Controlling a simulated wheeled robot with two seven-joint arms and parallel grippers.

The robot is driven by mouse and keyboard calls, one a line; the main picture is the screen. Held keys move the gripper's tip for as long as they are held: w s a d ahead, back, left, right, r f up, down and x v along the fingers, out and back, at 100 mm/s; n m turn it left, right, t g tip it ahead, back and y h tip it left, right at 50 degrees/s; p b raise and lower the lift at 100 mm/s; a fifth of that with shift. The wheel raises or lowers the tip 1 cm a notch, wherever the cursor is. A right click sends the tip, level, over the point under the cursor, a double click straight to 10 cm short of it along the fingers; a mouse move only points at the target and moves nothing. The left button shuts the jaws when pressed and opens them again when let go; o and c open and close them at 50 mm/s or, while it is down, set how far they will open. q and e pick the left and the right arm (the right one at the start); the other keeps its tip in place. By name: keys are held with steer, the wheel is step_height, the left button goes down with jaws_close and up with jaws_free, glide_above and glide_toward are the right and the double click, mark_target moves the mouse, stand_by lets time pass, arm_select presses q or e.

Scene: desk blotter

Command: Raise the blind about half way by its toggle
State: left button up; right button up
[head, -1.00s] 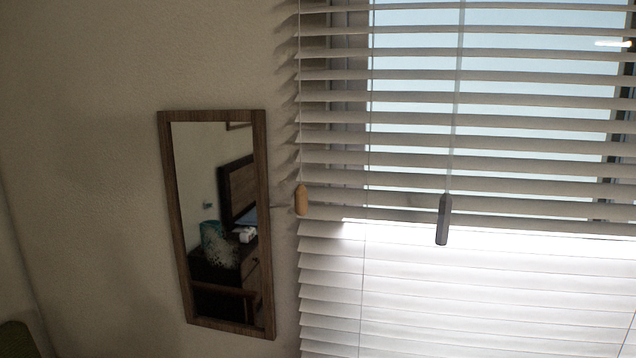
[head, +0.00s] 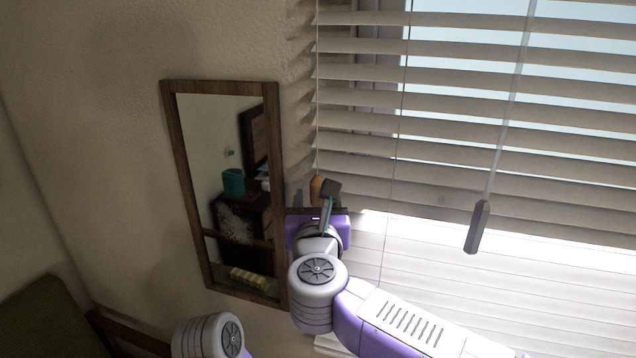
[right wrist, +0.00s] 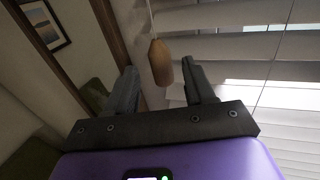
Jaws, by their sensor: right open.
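The toggle (head: 317,187) is a small wooden piece hanging on a cord at the left edge of the blind (head: 440,172). My right gripper (head: 316,194) is raised up to it and partly covers it in the head view. In the right wrist view the toggle (right wrist: 160,62) appears between the two open fingers (right wrist: 162,75), with a gap on both sides. Its cord runs up out of that view. The blind's upper slats are spaced apart and its lower slats are closer together. My left gripper is not in view.
A grey wand (head: 478,228) hangs in front of the blind, right of my right gripper. A wood-framed mirror (head: 172,150) is on the wall just left of the gripper. A green seat (head: 45,320) is at the lower left.

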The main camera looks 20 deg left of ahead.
mark_target(317, 192)
steer(key=shift+p+x, duration=0.55)
steer(key=shift+x, duration=1.85)
steer(key=shift+c, duration=0.3)
jaws_close()
